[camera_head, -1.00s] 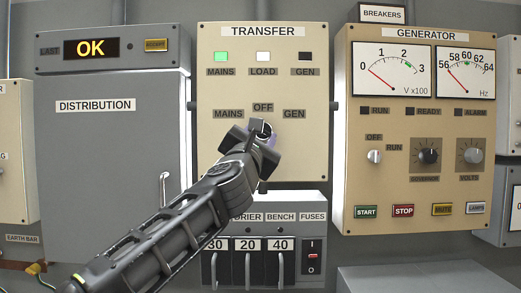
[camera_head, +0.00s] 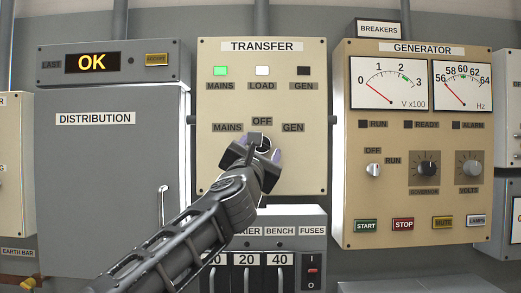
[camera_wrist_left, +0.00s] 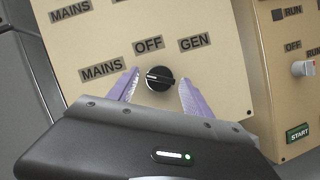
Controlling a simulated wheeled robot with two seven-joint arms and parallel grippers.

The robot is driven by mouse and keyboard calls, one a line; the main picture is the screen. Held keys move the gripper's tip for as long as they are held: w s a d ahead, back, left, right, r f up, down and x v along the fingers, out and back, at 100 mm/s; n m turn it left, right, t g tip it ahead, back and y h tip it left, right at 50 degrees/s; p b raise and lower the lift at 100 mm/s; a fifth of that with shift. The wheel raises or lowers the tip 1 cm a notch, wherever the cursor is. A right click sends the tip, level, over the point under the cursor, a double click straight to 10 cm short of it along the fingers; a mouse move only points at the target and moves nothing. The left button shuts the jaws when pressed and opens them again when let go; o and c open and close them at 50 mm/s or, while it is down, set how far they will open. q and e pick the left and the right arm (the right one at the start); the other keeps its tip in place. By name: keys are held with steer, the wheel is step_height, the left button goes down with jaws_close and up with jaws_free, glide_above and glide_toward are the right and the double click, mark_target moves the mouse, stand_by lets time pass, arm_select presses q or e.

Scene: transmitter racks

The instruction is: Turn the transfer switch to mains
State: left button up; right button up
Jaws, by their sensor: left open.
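The transfer switch is a round black knob (camera_wrist_left: 159,79) on the beige TRANSFER panel (camera_head: 215,170), below the MAINS, OFF and GEN labels. In the left wrist view a pale mark on the knob lies at its left side, towards the MAINS label (camera_wrist_left: 102,70). My left gripper (camera_wrist_left: 158,82) is open, with its purple fingers on either side of the knob and gaps visible beside it. In the head view the left gripper (camera_head: 262,150) partly hides the knob. The green MAINS lamp (camera_head: 220,71) and white LOAD lamp (camera_head: 262,71) look lit; the GEN lamp (camera_head: 303,71) is dark. My right gripper is out of view.
The grey DISTRIBUTION cabinet (camera_head: 100,190) with a handle stands left. The beige GENERATOR panel (camera_head: 400,140) with gauges, knobs and buttons stands right. Below the transfer panel is a fuse box (camera_head: 311,240) with a red-marked switch.

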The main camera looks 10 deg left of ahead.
arm_select(q)
steer(key=shift+s+f+b, duration=0.25)
steer(key=shift+s+b, duration=0.15)
steer(key=shift+s, duration=0.15)
steer(key=b+v, duration=0.4)
steer(key=v, duration=0.7)
steer(key=shift+w+d, duration=0.1)
stand_by(1.0)
